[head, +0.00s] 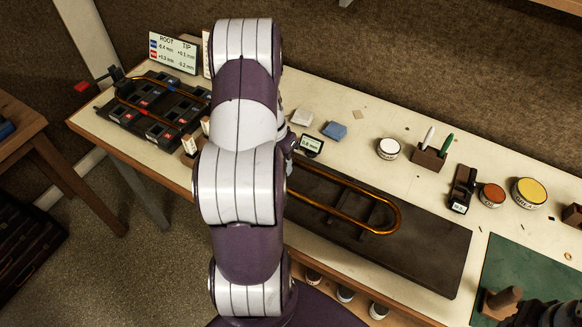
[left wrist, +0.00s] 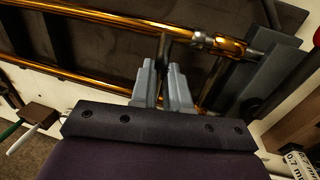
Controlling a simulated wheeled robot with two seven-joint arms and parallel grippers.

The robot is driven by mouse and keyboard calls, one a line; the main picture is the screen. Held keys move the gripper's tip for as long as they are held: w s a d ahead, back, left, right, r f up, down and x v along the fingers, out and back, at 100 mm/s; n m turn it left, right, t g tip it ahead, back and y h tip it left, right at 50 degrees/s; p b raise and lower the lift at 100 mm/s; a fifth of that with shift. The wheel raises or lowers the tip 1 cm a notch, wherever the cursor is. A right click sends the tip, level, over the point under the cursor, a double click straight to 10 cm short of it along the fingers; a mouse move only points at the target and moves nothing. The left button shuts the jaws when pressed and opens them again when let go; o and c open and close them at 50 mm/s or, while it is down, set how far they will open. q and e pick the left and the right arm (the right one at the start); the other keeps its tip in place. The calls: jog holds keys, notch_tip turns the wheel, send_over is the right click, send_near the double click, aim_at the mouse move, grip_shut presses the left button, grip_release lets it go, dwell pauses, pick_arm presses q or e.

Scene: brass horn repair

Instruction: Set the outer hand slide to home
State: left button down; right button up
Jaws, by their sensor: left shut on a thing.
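The brass outer hand slide (head: 390,222) lies on a long dark board (head: 430,262), its U-bend toward the right; its left part is hidden behind my left arm. In the left wrist view, its two brass tubes (left wrist: 80,80) run across the picture, with a dark cross brace (left wrist: 165,48) between them. My left gripper (left wrist: 163,72) is shut on the slide at this brace.
A black fixture (head: 150,125) with a brass tube stands at the left, by a readout panel (head: 173,53). A small gauge display (head: 312,145) sits behind the board. A white tin (head: 388,149), pen block (head: 430,157) and yellow tin (head: 528,192) line the back. A green mat (head: 520,265) is at right.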

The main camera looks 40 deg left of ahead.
pick_arm(q)
jog(key=shift+a+r, duration=0.1)
jog(key=shift+a, duration=0.05)
jog(key=c, duration=1.3)
grip_release()
jog(key=shift+c, duration=0.2)
jog(key=shift+o, duration=1.2)
jog(key=shift+a, duration=0.2)
notch_tip(320, 180, up, 12)
jog(key=a+p, duration=0.1)
jog(key=a, duration=0.1)
jog(key=shift+s+a+r, duration=0.2)
jog(key=shift+s, duration=0.15)
